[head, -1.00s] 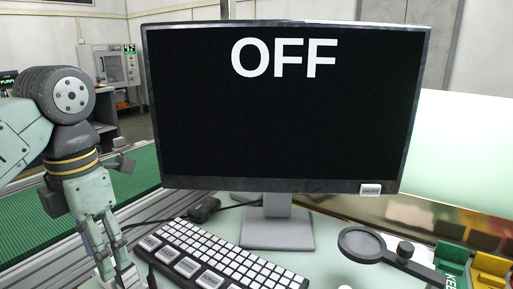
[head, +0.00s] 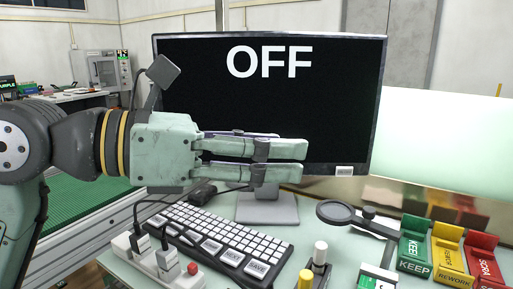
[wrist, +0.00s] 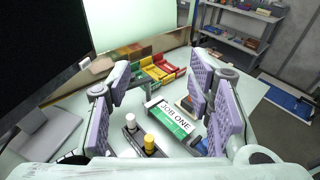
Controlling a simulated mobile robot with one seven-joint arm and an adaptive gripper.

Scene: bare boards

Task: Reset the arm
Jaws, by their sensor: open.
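My arm (head: 75,145) reaches in from the left in the head view and is stretched out level, with its hand in front of the lower part of the monitor. My gripper (head: 300,149) points to the right, above the keyboard. In the wrist view my gripper (wrist: 160,95) shows its purple-padded fingers wide apart, with nothing between them. The monitor (head: 265,105) shows "OFF" in white on a black screen; the hand hides part of its lower left.
Below the hand lie a keyboard (head: 215,240) and a power strip (head: 160,265). Green (head: 414,250), yellow (head: 450,255) and red (head: 485,260) bins sit at the right. A "JOB ONE" box (wrist: 172,120) lies on the table.

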